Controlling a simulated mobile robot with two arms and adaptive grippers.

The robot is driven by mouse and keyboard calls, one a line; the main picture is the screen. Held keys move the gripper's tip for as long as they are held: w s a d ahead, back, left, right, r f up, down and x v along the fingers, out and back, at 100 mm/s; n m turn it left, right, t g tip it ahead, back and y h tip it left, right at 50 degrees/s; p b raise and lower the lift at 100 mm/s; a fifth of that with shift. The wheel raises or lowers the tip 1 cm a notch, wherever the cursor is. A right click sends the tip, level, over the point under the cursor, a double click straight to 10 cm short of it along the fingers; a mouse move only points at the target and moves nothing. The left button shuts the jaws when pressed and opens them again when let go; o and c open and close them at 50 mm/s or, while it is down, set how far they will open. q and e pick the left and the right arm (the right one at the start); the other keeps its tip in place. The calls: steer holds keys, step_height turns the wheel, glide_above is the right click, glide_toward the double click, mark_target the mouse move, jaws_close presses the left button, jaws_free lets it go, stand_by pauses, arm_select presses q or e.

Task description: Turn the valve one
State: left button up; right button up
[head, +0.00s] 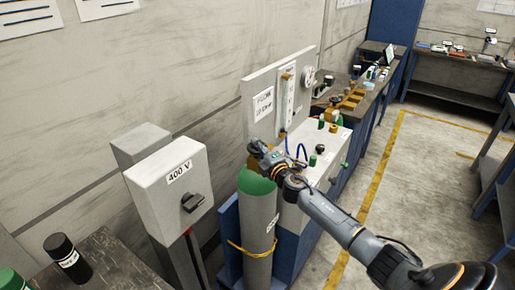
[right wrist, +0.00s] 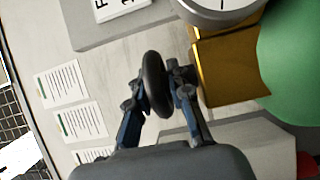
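A grey gas cylinder (head: 258,218) with a green shoulder stands upright by the wall, and its green top also shows in the right wrist view (right wrist: 292,62). My right gripper (head: 256,150) is at the top of this cylinder and hides its valve in the head view. In the right wrist view a dark round valve handwheel (right wrist: 154,84) stands edge-on between the two fingers of my right gripper (right wrist: 156,92). The fingers appear to touch it on both sides. A brass valve body (right wrist: 224,72) and part of a gauge (right wrist: 220,8) are beside it. My left gripper is out of view.
A grey 400 V switch box (head: 168,192) stands left of the cylinder. A panel with a flow tube (head: 287,98) and a white bench unit (head: 318,165) are behind my right arm. A dark table (head: 105,262) with bottles is at lower left. The floor at right is clear.

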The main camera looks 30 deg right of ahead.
jaws_close()
steer(key=shift+a+m+h, duration=0.1)
steer(key=shift+m+h, duration=0.2)
steer(key=shift+h, duration=0.2)
steer(key=shift+f+m+h, duration=0.1)
steer(key=shift+m+h, duration=0.5)
steer(key=shift+h, duration=0.1)
steer(key=shift+f+m+g+h+b, duration=0.1)
steer(key=shift+m+g+h+b, duration=0.6)
steer(key=shift+h, duration=0.5)
steer(key=m+g+h+b, duration=0.9)
steer(key=h+b, duration=0.1)
steer(key=b, duration=0.4)
steer(key=shift+f+g+b, duration=0.15)
steer(key=shift+g+b, duration=0.15)
steer(key=shift+m+g+h+b, duration=0.4)
steer(key=shift+m+g+b, duration=0.3)
steer(key=shift+g+b, duration=0.25)
steer(key=shift+r+g, duration=0.25)
